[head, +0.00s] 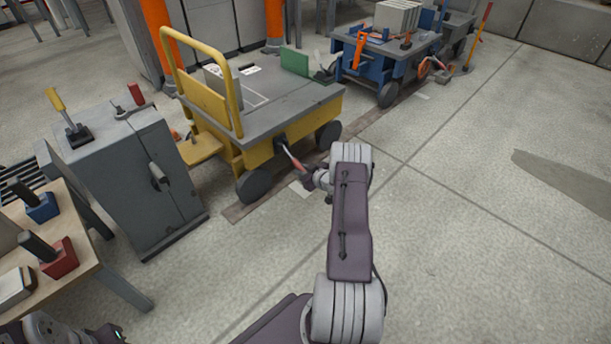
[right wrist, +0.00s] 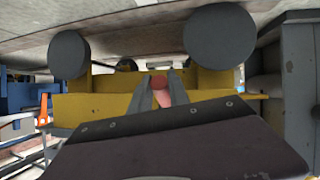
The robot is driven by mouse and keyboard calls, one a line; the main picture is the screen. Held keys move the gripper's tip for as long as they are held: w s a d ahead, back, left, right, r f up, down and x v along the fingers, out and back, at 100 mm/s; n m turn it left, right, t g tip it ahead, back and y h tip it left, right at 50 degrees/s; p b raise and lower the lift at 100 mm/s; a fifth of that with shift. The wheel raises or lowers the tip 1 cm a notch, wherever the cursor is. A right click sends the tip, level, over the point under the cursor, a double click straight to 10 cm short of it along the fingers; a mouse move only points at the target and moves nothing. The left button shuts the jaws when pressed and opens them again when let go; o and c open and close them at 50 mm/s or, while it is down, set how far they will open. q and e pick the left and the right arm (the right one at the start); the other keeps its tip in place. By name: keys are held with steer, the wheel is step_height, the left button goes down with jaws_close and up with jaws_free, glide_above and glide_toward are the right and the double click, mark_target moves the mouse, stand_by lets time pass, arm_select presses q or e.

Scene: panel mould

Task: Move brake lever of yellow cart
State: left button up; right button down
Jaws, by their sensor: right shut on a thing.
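The yellow cart (head: 250,110) stands left of centre in the head view, with a grey deck and a yellow push handle. Its brake lever (head: 292,160), with a red grip, sticks out from the near side between the wheels. My right gripper (head: 308,178) is at the lever's outer end. In the right wrist view, which is upside down, my right gripper (right wrist: 159,98) has its two fingers on either side of the pink-red lever grip (right wrist: 161,90), shut on it. The cart's yellow side (right wrist: 115,105) is right behind. My left gripper is not clearly in view.
A blue cart (head: 385,55) with a grey load stands behind the yellow cart. A grey cabinet (head: 125,180) with levers on top is at left. A wooden table (head: 85,255) with red and blue tools is near left. The floor at right is clear.

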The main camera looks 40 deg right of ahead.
steer(key=c, duration=1.3)
jaws_free()
steer(key=shift+f, duration=0.1)
steer(key=shift+o, duration=0.2)
steer(key=v, duration=0.9)
